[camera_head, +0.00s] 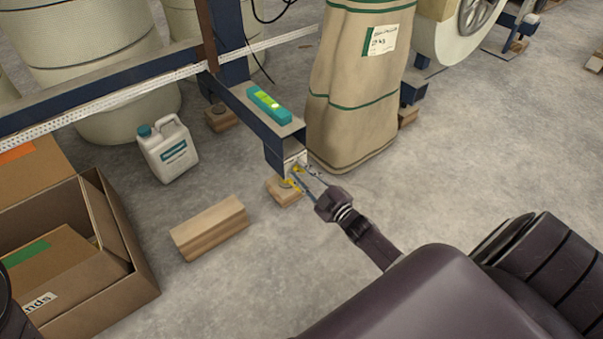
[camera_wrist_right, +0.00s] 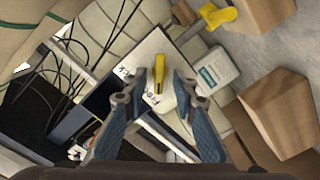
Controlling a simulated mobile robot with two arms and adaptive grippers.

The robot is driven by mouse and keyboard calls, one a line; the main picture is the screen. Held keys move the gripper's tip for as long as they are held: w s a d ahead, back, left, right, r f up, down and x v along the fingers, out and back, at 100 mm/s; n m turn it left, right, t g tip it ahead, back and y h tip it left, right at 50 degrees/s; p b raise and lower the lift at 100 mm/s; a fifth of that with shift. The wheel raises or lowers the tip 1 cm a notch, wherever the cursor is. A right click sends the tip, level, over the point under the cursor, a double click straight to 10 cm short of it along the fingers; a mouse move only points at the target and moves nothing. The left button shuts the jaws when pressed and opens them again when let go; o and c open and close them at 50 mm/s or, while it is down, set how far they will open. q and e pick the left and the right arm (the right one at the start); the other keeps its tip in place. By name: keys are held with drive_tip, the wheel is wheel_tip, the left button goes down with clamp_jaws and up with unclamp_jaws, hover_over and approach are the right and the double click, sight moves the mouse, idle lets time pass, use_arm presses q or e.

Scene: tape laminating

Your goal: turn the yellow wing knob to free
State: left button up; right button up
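The yellow wing knob (camera_wrist_right: 159,70) stands upright on a white plate (camera_wrist_right: 148,52) with black lettering, only partly readable, in the right wrist view. In the head view the knob (camera_head: 297,170) is a small yellow spot at the end of the dark blue beam. My right gripper (camera_wrist_right: 160,82) is open, with one blue-grey finger on either side of the knob; a gap shows on both sides. Its fingers (camera_head: 303,179) also reach the beam end in the head view. My left gripper is not in view.
A tan sack (camera_head: 352,115) stands close right of the beam end. A wooden block (camera_head: 210,228), a white jug (camera_head: 168,148) and an open cardboard box (camera_head: 125,245) are to the left. A yellow part (camera_wrist_right: 217,15) sits near the beam's foot.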

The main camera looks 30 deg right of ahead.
drive_tip(key=s+d, duration=0.1)
drive_tip(key=s, duration=1.1)
idle(0.4)
